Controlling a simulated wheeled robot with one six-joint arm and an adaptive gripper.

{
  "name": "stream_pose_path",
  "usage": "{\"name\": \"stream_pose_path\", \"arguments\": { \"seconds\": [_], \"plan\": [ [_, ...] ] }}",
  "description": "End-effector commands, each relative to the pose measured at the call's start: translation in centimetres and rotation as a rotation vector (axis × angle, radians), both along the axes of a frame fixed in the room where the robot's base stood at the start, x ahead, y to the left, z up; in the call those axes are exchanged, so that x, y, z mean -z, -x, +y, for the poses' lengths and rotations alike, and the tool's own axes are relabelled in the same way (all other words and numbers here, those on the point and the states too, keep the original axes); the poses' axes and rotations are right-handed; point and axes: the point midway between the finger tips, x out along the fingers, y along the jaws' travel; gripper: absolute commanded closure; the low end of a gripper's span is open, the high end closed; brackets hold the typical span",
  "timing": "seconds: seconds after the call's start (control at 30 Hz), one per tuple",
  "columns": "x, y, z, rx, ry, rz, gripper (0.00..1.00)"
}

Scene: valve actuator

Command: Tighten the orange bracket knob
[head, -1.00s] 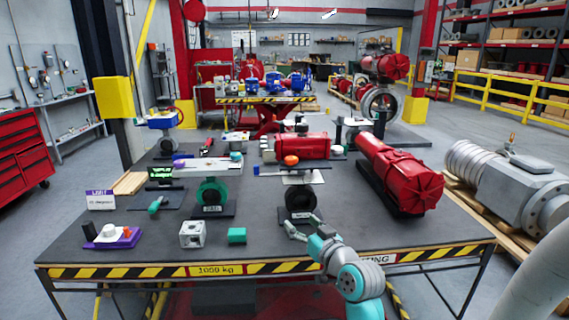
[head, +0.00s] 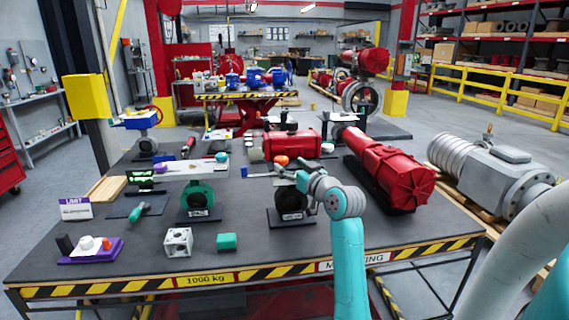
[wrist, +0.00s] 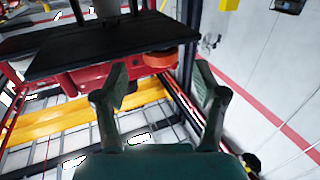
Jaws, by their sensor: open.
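The orange knob (head: 281,160) sits on top of the bracket above a dark, round-bodied valve (head: 291,202) near the middle of the bench. My gripper (head: 289,176) is just in front of and below the knob, overlapping the bracket in the head view. In the wrist view, the orange knob (wrist: 158,59) shows beyond the open fingers (wrist: 162,86), between them and partly behind the edge of a dark plate (wrist: 110,47). The gripper is empty. The knob looks apart from both fingers; the exact gap is hard to judge.
A red cylinder (head: 388,170) lies right of the valve, and a red tank (head: 293,144) stands behind it. A green valve (head: 197,197) is to the left. A white cube (head: 178,241) and green block (head: 227,241) stand in front. The bench's front right is clear.

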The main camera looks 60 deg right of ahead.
Motion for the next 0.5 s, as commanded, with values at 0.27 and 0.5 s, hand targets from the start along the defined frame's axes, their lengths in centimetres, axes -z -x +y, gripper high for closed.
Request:
{"name": "stream_pose_path", "arguments": {
  "seconds": [0.27,0.5],
  "plan": [
    [0.0,-2.7,-1.4,0.000,0.000,0.000,0.29],
    [0.0,-3.1,-1.6,0.000,0.001,0.000,0.29]
  ]
}}
